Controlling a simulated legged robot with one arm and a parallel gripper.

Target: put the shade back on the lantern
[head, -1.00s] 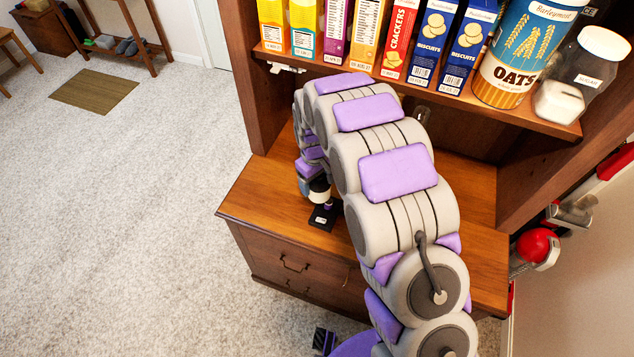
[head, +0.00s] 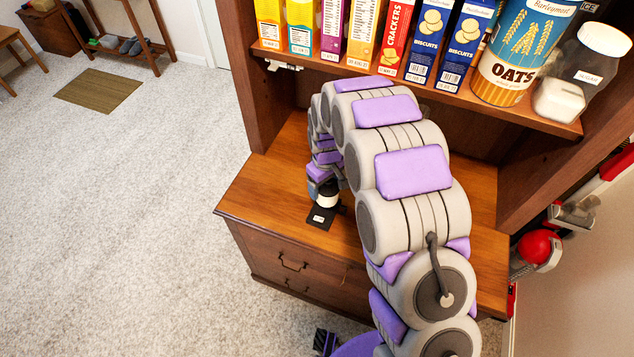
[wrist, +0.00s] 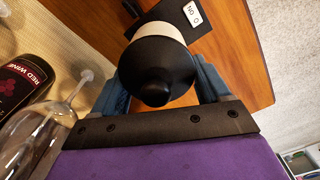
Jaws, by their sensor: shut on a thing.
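My gripper (wrist: 163,85) has its blue fingers on both sides of a black domed piece with a round knob (wrist: 157,72), which I take as the lantern's shade. A cream band (wrist: 160,32) shows just beyond the dome; the cream part also shows in the head view (head: 327,200), under my gripper (head: 322,182). A flat black plate with a white tag (head: 318,222) lies on the wooden top below it, and shows in the wrist view (wrist: 184,33). Whether the cream part touches anything below is hidden.
In the wrist view a wine bottle (wrist: 22,85) and a clear glass (wrist: 42,135) are at the left. A shelf (head: 430,90) with cereal boxes, an oats tin (head: 507,60) and a jar (head: 580,75) overhangs the wooden top (head: 265,190).

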